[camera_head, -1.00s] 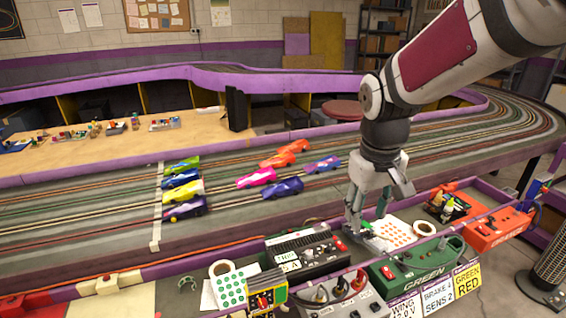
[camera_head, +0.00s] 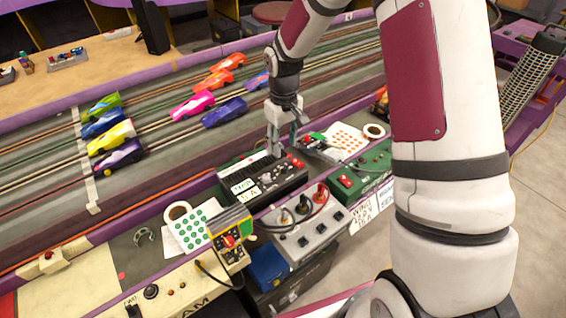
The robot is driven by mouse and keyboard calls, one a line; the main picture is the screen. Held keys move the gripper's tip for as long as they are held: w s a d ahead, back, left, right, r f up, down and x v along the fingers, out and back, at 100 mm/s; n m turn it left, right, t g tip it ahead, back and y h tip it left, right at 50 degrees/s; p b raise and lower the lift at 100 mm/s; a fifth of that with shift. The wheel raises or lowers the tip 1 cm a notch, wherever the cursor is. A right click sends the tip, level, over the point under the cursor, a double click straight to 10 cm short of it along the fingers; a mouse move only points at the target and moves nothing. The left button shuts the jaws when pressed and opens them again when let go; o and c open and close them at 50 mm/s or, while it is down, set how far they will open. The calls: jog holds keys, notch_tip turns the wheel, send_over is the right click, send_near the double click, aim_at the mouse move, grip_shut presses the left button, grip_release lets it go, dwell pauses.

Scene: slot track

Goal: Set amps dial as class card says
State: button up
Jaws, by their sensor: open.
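The black power supply (camera_head: 285,187) sits behind the grey terminal box, with a ribbed top, red knobs (camera_head: 296,163) at its right end and white labels (camera_head: 245,187). One label seems to read "5 A". I cannot tell which control is the amps dial. My gripper (camera_head: 284,148) is open and empty, pointing down just behind the supply; I cannot tell whether it touches it. A white card (camera_head: 363,221) on the front of the green box begins "WING"; its lower lines are hard to read, and my arm hides the cards to its right.
The grey terminal box (camera_head: 306,228) with cables stands in front of the supply. The green box (camera_head: 372,172) is at right. Several slot cars (camera_head: 192,105) stand on the track behind.

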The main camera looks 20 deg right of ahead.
aim_at(284, 167)
notch_tip(284, 167, down, 9)
dwell(0.3)
grip_shut()
